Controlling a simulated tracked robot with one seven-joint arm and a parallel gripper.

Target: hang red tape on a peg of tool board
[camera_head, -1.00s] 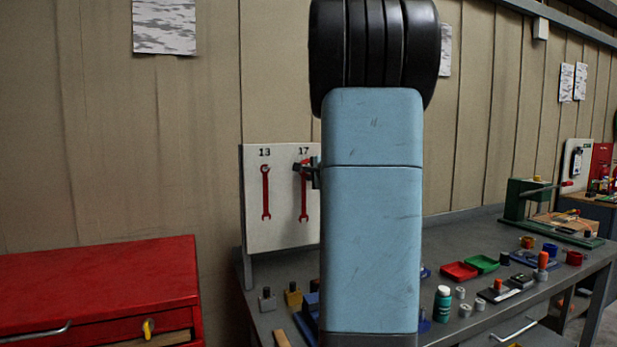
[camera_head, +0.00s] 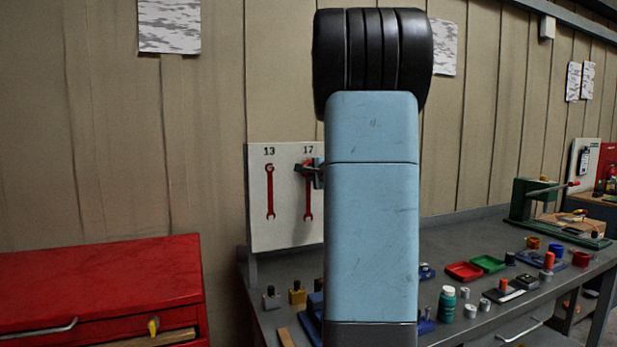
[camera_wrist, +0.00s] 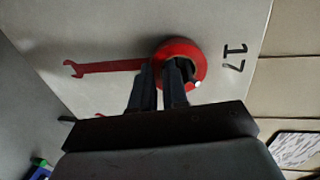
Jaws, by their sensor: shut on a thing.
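The red tape (camera_wrist: 185,47) is a red ring at the "17" end of the tool board (camera_wrist: 118,38). My gripper (camera_wrist: 163,68) is shut on the tape's near side in the wrist view. The ring overlaps the top of the red wrench outline (camera_wrist: 110,67) under "17". A small pale tip shows at the ring's lower right edge; I cannot tell whether it is a peg or whether the ring is around one. In the head view the board (camera_head: 288,215) stands upright at the back of the bench, and my gripper (camera_head: 312,170) is partly hidden by my arm.
A red tool cabinet (camera_head: 100,275) stands at left. The grey bench (camera_head: 400,290) holds a red tray (camera_head: 464,271), a green tray (camera_head: 487,263), a green bottle (camera_head: 447,304) and several small parts. My arm hides the bench's middle.

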